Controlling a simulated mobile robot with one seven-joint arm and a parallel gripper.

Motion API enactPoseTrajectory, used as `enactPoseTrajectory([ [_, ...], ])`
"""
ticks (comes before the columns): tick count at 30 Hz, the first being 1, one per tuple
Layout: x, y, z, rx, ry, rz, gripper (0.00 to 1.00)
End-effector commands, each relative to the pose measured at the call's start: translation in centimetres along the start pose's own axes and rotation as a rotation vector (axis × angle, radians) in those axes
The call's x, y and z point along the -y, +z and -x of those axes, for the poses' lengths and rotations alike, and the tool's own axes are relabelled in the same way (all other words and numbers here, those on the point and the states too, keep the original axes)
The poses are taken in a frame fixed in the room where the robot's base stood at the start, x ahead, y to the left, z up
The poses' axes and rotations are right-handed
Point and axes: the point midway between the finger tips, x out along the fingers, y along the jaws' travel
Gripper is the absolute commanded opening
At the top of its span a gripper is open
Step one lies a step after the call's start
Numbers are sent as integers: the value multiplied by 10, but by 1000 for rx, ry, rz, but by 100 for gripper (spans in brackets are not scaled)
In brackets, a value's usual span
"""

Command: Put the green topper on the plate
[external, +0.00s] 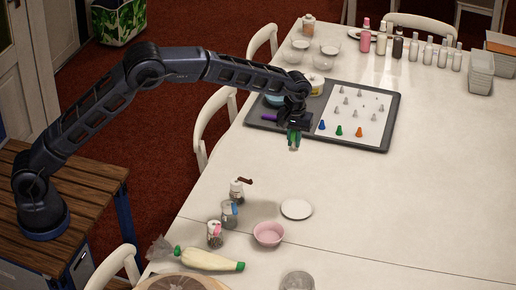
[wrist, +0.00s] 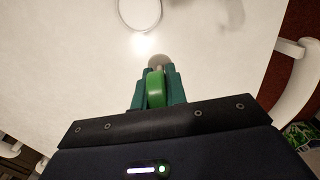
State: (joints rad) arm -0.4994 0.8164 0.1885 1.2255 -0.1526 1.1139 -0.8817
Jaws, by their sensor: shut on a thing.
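My gripper (external: 294,136) hangs over the table, in front of the dark tray's near edge. Its teal fingers (wrist: 157,84) are shut on the green topper (wrist: 155,88), a bright green piece between them in the wrist view. A pale grey-beige round patch shows beyond the fingertips; I cannot tell whether it is part of the topper. The white plate (external: 296,209) lies empty on the table, below the gripper in the external view and apart from it. A round white rim at the top of the wrist view (wrist: 140,14) looks like this plate.
The dark tray (external: 392,122) holds a white mat with small blue, green and orange cones and several grey ones. A pink bowl (external: 268,233), jars (external: 214,234) and a piping bag (external: 210,259) stand near the plate. The table right of the plate is clear.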

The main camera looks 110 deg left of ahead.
Motion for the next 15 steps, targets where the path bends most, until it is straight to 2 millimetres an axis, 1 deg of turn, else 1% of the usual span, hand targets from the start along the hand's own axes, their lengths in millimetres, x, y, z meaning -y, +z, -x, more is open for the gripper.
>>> enactPoseTrajectory([
  [1,-11,17,1,0,0,-6,0],
  [3,-21,34,1,0,0,-8,0],
  [6,-31,52,2,0,0,-10,0],
  [9,-37,62,1,0,0,-9,0],
  [11,-38,65,-2,0,-1,-9,0],
  [14,-39,66,-14,1,-2,-9,0],
  [15,-38,66,-22,1,-2,-9,0],
])
